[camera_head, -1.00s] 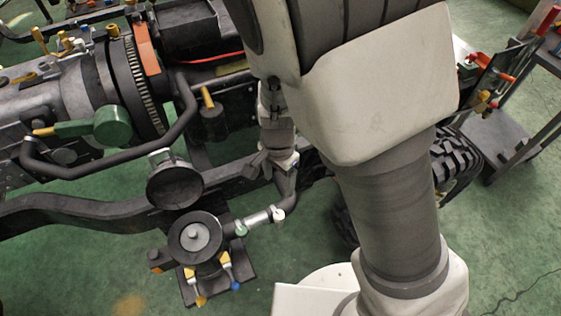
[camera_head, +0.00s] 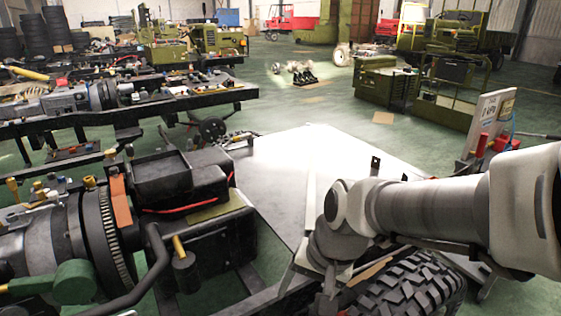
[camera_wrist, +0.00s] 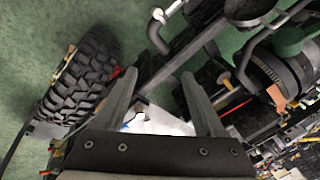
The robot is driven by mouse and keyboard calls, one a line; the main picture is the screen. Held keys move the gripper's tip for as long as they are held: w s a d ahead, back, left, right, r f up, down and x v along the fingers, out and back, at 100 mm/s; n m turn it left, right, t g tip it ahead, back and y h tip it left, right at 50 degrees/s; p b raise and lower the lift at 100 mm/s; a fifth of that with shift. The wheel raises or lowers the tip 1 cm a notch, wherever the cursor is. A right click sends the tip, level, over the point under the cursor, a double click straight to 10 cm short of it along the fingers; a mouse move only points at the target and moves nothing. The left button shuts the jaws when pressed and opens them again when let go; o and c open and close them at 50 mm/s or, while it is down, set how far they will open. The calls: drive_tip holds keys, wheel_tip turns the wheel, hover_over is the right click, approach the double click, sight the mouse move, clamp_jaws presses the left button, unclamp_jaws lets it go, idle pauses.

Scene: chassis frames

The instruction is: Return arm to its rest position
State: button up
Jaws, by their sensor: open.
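My arm reaches in from the right edge of the head view, its grey and white links running left and then bending down at the wrist. My gripper (camera_head: 327,290) points down beside the chassis tyre (camera_head: 415,290); its tips are hard to make out there. In the wrist view my gripper (camera_wrist: 158,74) shows two grey fingers spread apart with nothing held between them. The tyre also shows at the left of the wrist view (camera_wrist: 85,75).
The chassis engine (camera_head: 95,235) and a black box (camera_head: 185,175) stand at the left. A pale flat panel (camera_head: 330,150) lies beyond the wrist. A rack with red items (camera_head: 490,135) stands at the right. Green floor (camera_head: 300,105) is open farther back.

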drive_tip(key=s+d+r+n+t+h, duration=0.2)
drive_tip(key=s+d+r, duration=0.4)
drive_tip(key=d+r, duration=0.3)
drive_tip(key=shift+s+d+r+n+t+h, duration=0.15)
drive_tip(key=shift+s+d+n+t+h, duration=0.2)
drive_tip(key=shift+d+n+t, duration=0.25)
drive_tip(key=shift+a, duration=0.1)
drive_tip(key=c, duration=0.4)
drive_tip(key=shift+o, duration=0.2)
drive_tip(key=shift+a, duration=0.1)
drive_tip(key=shift+a, duration=0.1)
